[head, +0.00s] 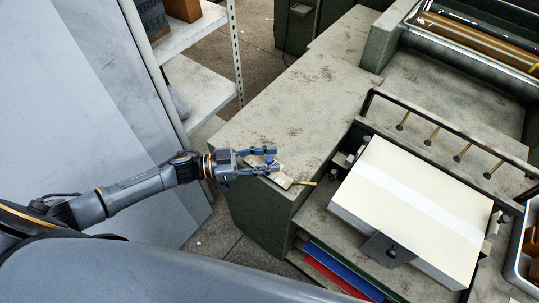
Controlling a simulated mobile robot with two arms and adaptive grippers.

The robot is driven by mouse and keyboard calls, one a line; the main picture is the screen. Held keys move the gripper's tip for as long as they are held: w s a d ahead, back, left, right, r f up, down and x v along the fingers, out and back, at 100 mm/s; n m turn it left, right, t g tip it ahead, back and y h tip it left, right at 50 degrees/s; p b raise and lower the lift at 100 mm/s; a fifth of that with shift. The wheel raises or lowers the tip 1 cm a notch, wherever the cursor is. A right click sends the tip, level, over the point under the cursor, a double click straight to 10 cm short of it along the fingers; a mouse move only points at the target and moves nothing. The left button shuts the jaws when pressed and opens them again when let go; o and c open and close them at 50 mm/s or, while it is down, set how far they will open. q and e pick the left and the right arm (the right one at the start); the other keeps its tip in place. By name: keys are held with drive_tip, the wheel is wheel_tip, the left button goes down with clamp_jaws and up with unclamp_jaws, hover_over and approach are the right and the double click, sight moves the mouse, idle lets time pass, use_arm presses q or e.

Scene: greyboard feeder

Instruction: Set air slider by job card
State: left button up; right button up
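My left gripper (276,160) reaches in from the left over the front corner of the worn grey-green machine top (290,110). Its two fingers are apart, one above and one below a small blue knob (269,160); I see no clear contact. The knob appears to belong to a pale plate (283,180) under the fingers, which may be the air slider; the fingers hide part of it. No scale or marking is readable. I cannot make out a job card. My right gripper is out of view.
Red and blue sheets (340,268) lie on the shelf below. White shelves (195,80) stand at the upper left.

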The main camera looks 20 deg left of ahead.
use_arm(q)
drive_tip(key=shift+w+d, duration=0.2)
drive_tip(key=shift+d, duration=0.1)
clamp_jaws()
drive_tip(key=shift+a, duration=0.1)
drive_tip(key=shift+w+a, duration=0.15)
drive_tip(key=shift+a, duration=0.1)
unclamp_jaws()
drive_tip(key=shift+a, duration=0.1)
